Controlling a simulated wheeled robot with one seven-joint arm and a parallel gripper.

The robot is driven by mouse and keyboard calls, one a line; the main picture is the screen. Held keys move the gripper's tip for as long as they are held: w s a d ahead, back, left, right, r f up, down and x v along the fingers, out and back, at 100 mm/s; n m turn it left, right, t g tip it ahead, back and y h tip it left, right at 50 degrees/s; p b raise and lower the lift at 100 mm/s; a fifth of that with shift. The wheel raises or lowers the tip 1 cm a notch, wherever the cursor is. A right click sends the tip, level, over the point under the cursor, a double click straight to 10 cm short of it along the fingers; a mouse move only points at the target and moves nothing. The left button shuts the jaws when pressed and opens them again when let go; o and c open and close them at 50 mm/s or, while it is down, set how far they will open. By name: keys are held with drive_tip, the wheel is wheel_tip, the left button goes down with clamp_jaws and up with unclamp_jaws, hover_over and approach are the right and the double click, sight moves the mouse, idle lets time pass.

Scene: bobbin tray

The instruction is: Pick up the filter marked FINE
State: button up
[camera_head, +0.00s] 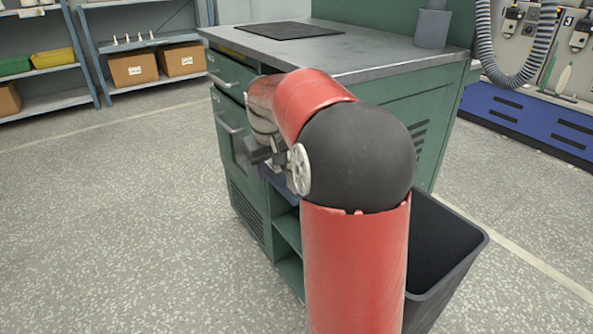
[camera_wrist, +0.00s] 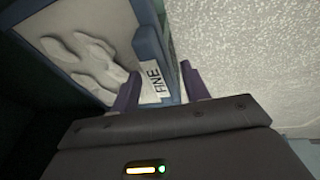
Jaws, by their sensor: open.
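The filter marked FINE is in the wrist view, with a blue-grey frame (camera_wrist: 152,38), a beige face and a white label (camera_wrist: 154,83) reading FINE. Pale lumpy shapes lie on or in its face. My gripper (camera_wrist: 160,70) is open, one finger to each side of the labelled frame edge. I cannot tell whether either finger touches it. In the head view my gripper (camera_head: 262,154) is at the front of the green bench (camera_head: 236,165), beside an open shelf bay. A bluish piece (camera_head: 285,188) shows there, mostly hidden by my arm; I cannot tell if it is the filter.
The bench has a grey metal top (camera_head: 370,55) with a dark mat (camera_head: 289,30). A black bin (camera_head: 455,265) stands at its right, partly behind my arm. Shelves with boxes (camera_head: 133,69) stand at the back left. The speckled floor (camera_head: 120,220) at left is clear.

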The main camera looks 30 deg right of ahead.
drive_tip(key=shift+f, duration=0.2)
drive_tip(key=c, duration=1)
clamp_jaws()
drive_tip(key=shift+r, duration=0.2)
